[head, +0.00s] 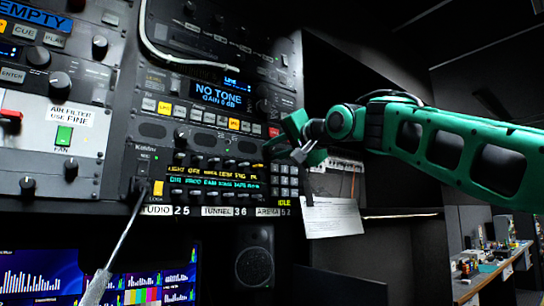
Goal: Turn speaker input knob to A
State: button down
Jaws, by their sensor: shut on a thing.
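My gripper (306,143) is at the right edge of the equipment rack, beside the display unit and above a hanging paper sheet. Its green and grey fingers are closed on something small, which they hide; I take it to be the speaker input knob. The knob's pointer and its A mark cannot be made out. My green arm reaches in from the right.
The rack's panel carries a NO TONE display (222,95), several small knobs and a keypad (285,180). A paper sheet (332,217) hangs below my gripper. A thin rod (122,240) and a loudspeaker (254,267) are lower left. A cluttered bench (490,268) stands far right.

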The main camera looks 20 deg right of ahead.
jog(key=shift+f, duration=0.1)
jog(key=n, duration=0.4)
jog(key=shift+d+f, duration=0.1)
jog(key=shift+f, duration=0.05)
jog(key=n, duration=0.4)
jog(key=shift+n, duration=0.4)
jog(key=n, duration=0.4)
jog(key=shift+w+d+f+n+y, duration=0.1)
jog(key=shift+n+y, duration=0.3)
jog(key=shift+n, duration=2.4)
jog(key=c, duration=1.5)
grip_release()
jog(key=shift+c, duration=0.2)
